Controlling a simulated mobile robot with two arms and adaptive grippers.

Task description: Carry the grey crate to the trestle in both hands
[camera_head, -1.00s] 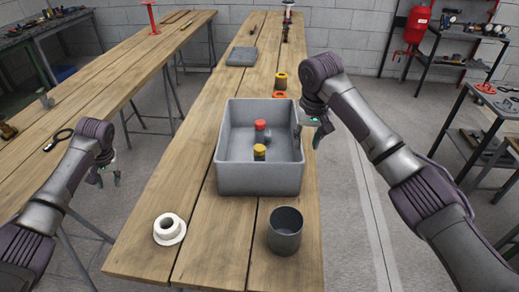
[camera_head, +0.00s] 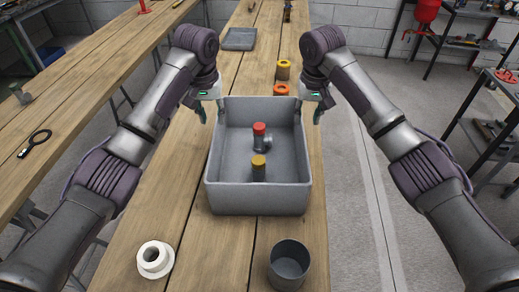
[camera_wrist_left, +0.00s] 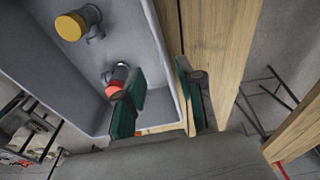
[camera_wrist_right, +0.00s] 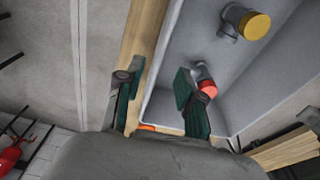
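The grey crate (camera_head: 258,200) stands upright on the middle wooden table. A red-capped fitting (camera_head: 260,137) and a yellow-capped fitting (camera_head: 259,168) are inside it. My left gripper (camera_head: 211,112) is at the crate's left wall, and my right gripper (camera_head: 318,108) is at its right wall. In the left wrist view my fingers (camera_wrist_left: 158,102) are apart, one inside the crate and one outside its wall. In the right wrist view my fingers (camera_wrist_right: 155,105) likewise straddle the rim with a gap. I cannot tell which wooden table is the trestle.
A white flanged part (camera_head: 155,260) and a dark grey cup (camera_head: 289,264) stand in front of the crate. Orange (camera_head: 281,90) and yellow (camera_head: 283,70) rings and a grey tray (camera_head: 239,39) lie behind it. Another wooden table (camera_head: 90,100) runs along the left.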

